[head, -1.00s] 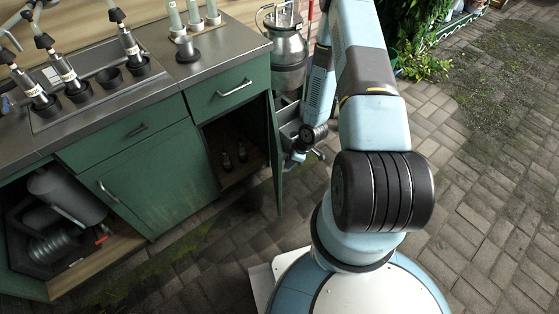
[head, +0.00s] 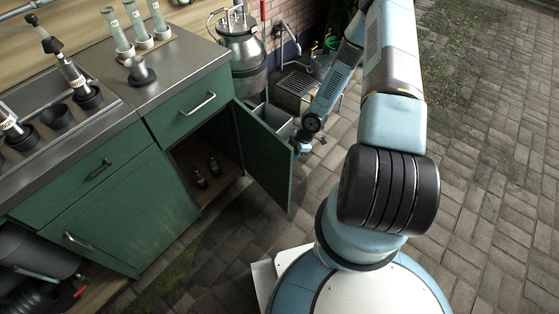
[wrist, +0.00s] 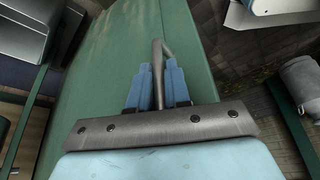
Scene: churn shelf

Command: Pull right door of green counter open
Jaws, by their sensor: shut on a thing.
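The green counter (head: 186,112) stands at the left in the head view. Its right door (head: 264,158) is swung well open, with the cupboard inside showing. In the wrist view the green door (wrist: 120,60) fills the middle, with a metal bar handle (wrist: 158,72) on it. My gripper (wrist: 158,85) is shut on this handle, its blue fingers on both sides of the bar. In the head view my gripper (head: 302,141) is at the door's outer edge; the handle is hidden there.
Two small dark bottles (head: 208,173) stand inside the open cupboard. A metal churn (head: 241,45) and a grey bin (head: 270,118) stand behind the door. The left door (head: 120,215) is shut. Paving to the right (head: 490,150) is clear.

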